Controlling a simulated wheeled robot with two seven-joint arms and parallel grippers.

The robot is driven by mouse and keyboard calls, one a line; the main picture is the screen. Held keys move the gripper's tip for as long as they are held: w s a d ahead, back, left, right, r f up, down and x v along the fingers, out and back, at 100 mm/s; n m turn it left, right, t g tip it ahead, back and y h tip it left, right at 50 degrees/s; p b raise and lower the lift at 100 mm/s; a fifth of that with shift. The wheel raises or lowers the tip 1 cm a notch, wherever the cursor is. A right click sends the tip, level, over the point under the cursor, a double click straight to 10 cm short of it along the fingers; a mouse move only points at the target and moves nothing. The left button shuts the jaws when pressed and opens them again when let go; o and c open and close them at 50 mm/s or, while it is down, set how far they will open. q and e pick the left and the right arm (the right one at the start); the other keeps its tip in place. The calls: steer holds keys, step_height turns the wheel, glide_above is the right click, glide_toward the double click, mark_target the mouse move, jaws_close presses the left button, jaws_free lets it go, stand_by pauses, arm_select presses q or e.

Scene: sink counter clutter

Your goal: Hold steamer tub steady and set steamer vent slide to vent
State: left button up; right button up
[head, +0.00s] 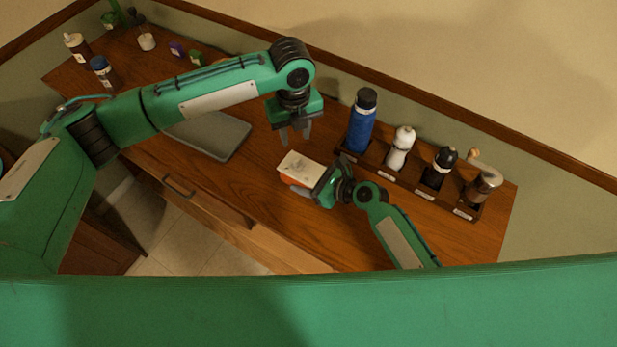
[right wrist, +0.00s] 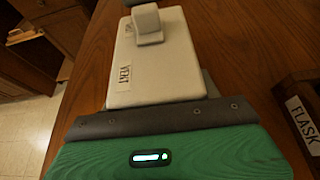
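The steamer tub (head: 301,165) has a pale lid and an orange side, and sits on the wooden counter. In the right wrist view its lid (right wrist: 150,75) carries a square vent slide knob (right wrist: 148,24) at the far end. The word VENT is at the near end; a label beside the knob is unreadable. My right gripper (head: 303,189) is low at the tub's right end, one finger along its front side. The wrist body hides most of the fingers, so I cannot tell whether they press on it. My left gripper (head: 295,137) hangs above and behind the tub, open and empty.
A rack (head: 411,187) with a blue flask (head: 361,122), white mill (head: 399,148), dark mill (head: 439,167) and grinder (head: 482,180) stands right of the tub. A grey tray (head: 217,133) lies to the left. Bottles (head: 104,72) stand far left. The counter's front is clear.

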arm_select(q)
steer(key=shift+c, duration=0.7)
arm_select(e)
steer(key=c, duration=0.6)
arm_select(q)
steer(key=shift+f+n, duration=0.1)
steer(key=shift+n, duration=0.3)
jaws_close()
arm_select(e)
steer(key=shift+o, duration=0.2)
arm_select(q)
steer(key=w+a+f+n+h, duration=0.1)
steer(key=a+n+h, duration=0.2)
steer(key=a+n, duration=0.3)
steer(key=w+a+n+h, duration=0.1)
steer(key=a+n+h, duration=0.3)
steer(key=n, duration=1.3)
steer(key=a, duration=0.2)
steer(key=shift+w+a+f+t, duration=0.3)
steer(key=shift+w+f, duration=0.05)
steer(key=shift+w, duration=0.05)
